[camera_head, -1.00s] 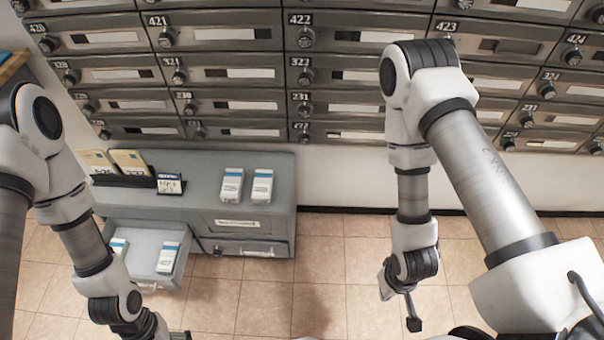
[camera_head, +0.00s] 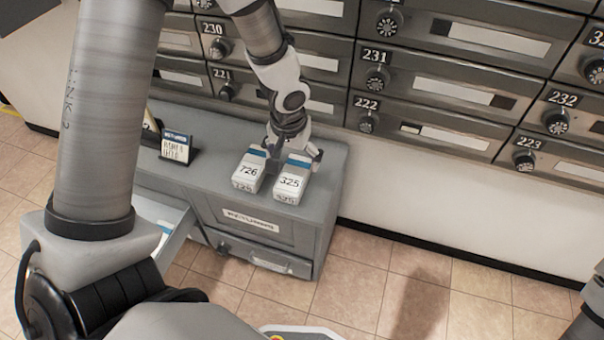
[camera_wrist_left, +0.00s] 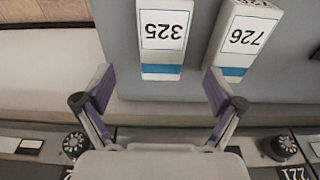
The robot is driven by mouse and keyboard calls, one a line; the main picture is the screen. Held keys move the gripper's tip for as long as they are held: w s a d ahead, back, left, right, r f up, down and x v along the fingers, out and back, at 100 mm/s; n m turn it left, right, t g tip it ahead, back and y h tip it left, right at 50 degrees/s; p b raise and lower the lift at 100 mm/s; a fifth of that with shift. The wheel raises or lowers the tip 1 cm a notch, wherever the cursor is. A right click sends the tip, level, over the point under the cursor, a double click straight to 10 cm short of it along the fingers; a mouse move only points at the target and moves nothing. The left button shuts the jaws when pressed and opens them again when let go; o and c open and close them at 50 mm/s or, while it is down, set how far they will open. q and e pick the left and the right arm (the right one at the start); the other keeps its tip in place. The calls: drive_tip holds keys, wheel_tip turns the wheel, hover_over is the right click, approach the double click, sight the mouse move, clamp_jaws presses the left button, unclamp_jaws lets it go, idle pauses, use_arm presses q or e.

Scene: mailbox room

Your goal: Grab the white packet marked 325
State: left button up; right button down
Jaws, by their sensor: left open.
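The white packet marked 325 (camera_head: 291,182) stands on the grey cabinet top, with a blue band at its back end. It also shows in the left wrist view (camera_wrist_left: 163,38), ahead of the fingers and roughly between their lines. My left gripper (camera_head: 294,160) is open at the back end of the packet. In the left wrist view the gripper (camera_wrist_left: 158,92) has its fingers spread, with nothing between them. A similar packet marked 726 (camera_head: 247,172) stands close beside it on the left; the wrist view shows it at the upper right (camera_wrist_left: 243,35). My right gripper is out of view.
The grey cabinet (camera_head: 222,197) stands below a wall of numbered mailboxes (camera_head: 437,90), close behind the packets. A card holder (camera_head: 176,148) sits to the left on its top. A drawer (camera_head: 165,222) stands open at the left. The tiled floor at right is clear.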

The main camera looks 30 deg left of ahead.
sight(293, 174)
use_arm(q)
drive_tip(key=f+b, duration=0.1)
drive_tip(key=f, duration=0.1)
drive_tip(key=f+b, duration=0.1)
drive_tip(key=f, duration=0.2)
drive_tip(key=w+f+b, duration=0.1)
drive_tip(key=f+b, duration=0.1)
drive_tip(key=shift+a+f, duration=0.25)
drive_tip(key=shift+f, duration=0.05)
drive_tip(key=shift+r, duration=0.15)
drive_tip(key=shift+s, duration=0.1)
drive_tip(key=c, duration=1.3)
